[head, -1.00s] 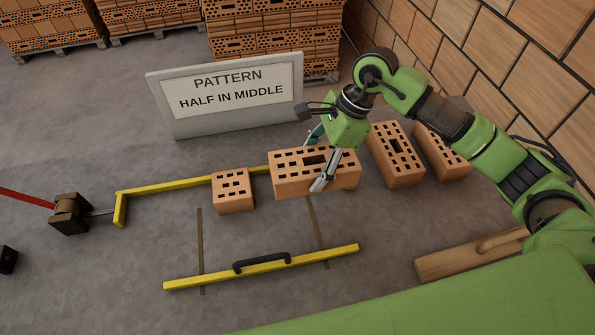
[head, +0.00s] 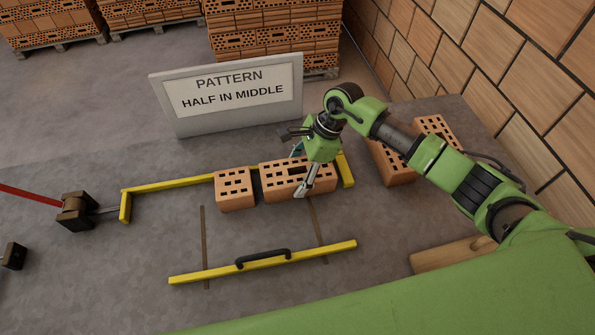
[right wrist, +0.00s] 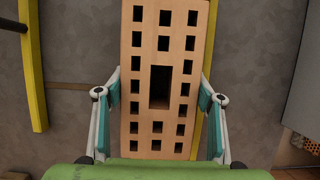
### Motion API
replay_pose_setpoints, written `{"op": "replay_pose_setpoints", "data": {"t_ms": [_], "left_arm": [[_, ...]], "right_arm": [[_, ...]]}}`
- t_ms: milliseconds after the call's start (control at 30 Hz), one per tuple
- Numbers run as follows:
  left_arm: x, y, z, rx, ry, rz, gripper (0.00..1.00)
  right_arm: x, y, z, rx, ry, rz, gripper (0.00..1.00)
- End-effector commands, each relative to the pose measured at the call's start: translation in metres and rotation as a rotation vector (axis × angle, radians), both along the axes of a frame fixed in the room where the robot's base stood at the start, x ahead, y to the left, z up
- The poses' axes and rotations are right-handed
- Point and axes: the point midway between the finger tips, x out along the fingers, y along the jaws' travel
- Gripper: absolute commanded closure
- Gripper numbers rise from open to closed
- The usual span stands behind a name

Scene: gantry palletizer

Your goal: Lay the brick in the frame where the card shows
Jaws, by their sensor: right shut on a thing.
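The card (head: 228,91) stands behind the work area and reads "PATTERN HALF IN MIDDLE". My right gripper (head: 300,171) is shut on a full-size perforated orange brick (head: 275,183), one finger on each long side. The right wrist view also shows this brick (right wrist: 145,60) between the fingers. The brick is at the right part of the yellow frame (head: 165,187), right of a half brick (head: 234,190), with a narrow dark gap between them. I cannot tell whether the held brick touches the floor. My left gripper is not in view.
A yellow bar with a black handle (head: 265,263) lies in front. More bricks (head: 392,165) stand to the right, partly behind my arm. A wooden tool (head: 440,255) lies at the lower right. The left part of the frame is empty. Brick pallets (head: 270,50) stand behind.

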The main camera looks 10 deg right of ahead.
Motion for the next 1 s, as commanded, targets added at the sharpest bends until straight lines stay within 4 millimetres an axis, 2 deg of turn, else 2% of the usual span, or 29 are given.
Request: {"op": "replay_pose_setpoints", "data": {"t_ms": [233, 267, 300, 333, 767, 867, 1000], "left_arm": [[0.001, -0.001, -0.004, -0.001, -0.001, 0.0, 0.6], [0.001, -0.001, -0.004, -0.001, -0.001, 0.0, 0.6], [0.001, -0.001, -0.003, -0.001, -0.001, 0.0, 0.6], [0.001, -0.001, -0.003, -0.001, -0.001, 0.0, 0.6], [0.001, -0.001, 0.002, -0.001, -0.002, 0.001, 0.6], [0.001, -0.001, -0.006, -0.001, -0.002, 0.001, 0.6], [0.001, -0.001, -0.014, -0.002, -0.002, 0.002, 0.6]], "right_arm": [[0.002, 0.001, 0.0, 0.004, -0.005, 0.0, 0.93], [0.0, 0.0, -0.003, 0.0, -0.001, 0.0, 0.35], [0.0, 0.0, -0.002, 0.0, -0.001, 0.0, 0.25], [0.0, 0.0, -0.002, 0.0, -0.001, 0.0, 0.21], [0.0, 0.0, 0.003, 0.0, -0.001, -0.001, 0.21], [0.002, -0.007, 0.013, -0.002, -0.004, -0.003, 0.21], [0.002, -0.019, 0.039, -0.002, -0.006, -0.003, 0.21]]}}
